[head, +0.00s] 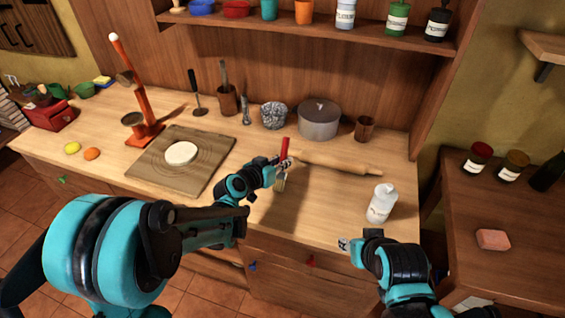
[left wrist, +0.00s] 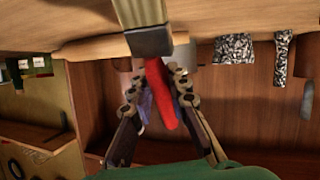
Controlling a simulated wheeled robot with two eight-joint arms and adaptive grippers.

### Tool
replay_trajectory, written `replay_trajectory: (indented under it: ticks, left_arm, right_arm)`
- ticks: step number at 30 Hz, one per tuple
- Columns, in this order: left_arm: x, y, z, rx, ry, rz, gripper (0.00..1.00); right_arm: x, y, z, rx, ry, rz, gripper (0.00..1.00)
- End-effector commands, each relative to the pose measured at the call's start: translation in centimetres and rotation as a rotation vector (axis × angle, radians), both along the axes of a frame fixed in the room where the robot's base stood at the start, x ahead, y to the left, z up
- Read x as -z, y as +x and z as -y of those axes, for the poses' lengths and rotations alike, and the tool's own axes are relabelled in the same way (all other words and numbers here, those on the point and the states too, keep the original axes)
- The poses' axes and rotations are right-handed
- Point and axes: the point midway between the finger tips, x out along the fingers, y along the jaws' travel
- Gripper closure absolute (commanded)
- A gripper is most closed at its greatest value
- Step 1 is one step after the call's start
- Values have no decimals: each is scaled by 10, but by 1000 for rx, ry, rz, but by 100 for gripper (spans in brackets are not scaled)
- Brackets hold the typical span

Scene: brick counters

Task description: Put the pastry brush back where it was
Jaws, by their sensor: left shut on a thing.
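The pastry brush (head: 284,148) has a red handle, a metal collar and pale bristles. My left gripper (head: 282,164) is shut on its handle over the counter, just left of the rolling pin (head: 340,163). The handle points up and the bristles down; I cannot tell whether the bristles touch the counter. In the left wrist view the red handle of the brush (left wrist: 160,92) lies between the fingers of my left gripper (left wrist: 158,88), with the collar and bristles above. My right gripper (head: 347,244) is by the counter's front edge, its fingers too small to judge.
A wooden board (head: 215,163) with a white disc lies left of my left gripper. A grey pot (head: 319,121) and a wooden cup (head: 364,128) stand behind the rolling pin. A white bottle (head: 382,205) stands near the front right. The counter between board and brush is partly clear.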

Motion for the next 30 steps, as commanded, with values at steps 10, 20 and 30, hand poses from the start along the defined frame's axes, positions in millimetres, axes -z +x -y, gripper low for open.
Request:
replay_trajectory:
  ticks: [10, 20, 30]
  left_arm:
    - [2, 0, 0, 0, 0, 0, 63]
    - [-4, -3, -2, -1, 0, 0, 63]
    - [-32, -57, -39, -4, -1, -1, 63]
  right_arm:
    - [2, 0, 0, 0, 0, 0, 60]
    - [-3, 0, 0, 0, 0, 0, 60]
    - [-24, 0, 0, 0, 0, 0, 60]
